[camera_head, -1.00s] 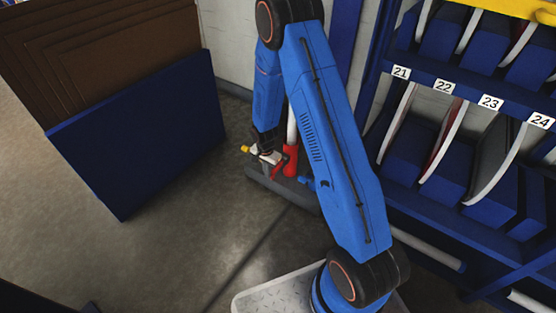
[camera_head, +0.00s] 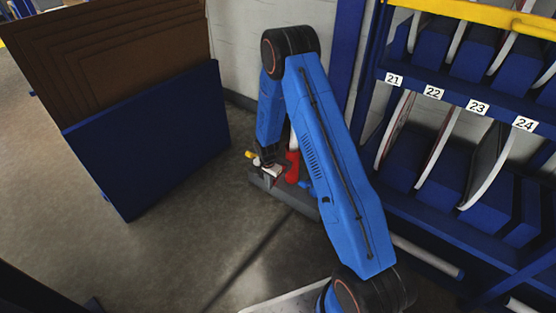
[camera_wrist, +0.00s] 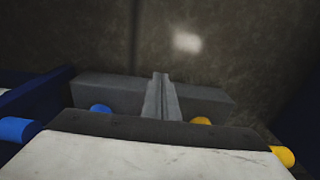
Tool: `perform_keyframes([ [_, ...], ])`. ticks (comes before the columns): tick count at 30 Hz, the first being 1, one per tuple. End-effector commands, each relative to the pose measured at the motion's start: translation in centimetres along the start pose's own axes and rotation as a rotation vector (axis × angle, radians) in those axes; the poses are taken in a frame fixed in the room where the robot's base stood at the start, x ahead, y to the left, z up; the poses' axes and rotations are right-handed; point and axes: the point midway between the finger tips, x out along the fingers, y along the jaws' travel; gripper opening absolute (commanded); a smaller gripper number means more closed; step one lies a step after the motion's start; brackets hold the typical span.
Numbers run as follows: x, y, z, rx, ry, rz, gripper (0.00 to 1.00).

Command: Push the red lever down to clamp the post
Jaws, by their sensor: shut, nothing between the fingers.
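The red part (camera_head: 292,167) stands upright on a dark grey base (camera_head: 300,201), around or against the lower end of a white post (camera_head: 293,138). I cannot tell the lever's exact shape, because my arm covers much of it. My gripper (camera_head: 270,170) is close to the left of the red part, low over the base. Whether it touches is unclear. In the wrist view, my gripper's fingers (camera_wrist: 161,82) are together and empty, pointing at the grey base (camera_wrist: 105,93). The red lever is not visible there.
A blue rack (camera_head: 425,95) with numbered slots and signs stands at the right. A blue bin (camera_head: 150,135) with brown boards (camera_head: 110,60) stands at the left. A white wall (camera_head: 235,50) is behind. The floor (camera_head: 215,230) in front is clear.

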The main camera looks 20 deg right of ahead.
Motion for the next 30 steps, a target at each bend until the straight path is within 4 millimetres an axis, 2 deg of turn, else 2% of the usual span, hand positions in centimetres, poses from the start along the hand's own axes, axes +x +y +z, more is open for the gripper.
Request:
perform_keyframes([
  [26, -0.02, 0.00, 0.00, 0.000, 0.000, 0.000, 0.00],
  [30, -0.56, -0.06, -0.24, 0.000, 0.001, -0.002, 0.00],
])
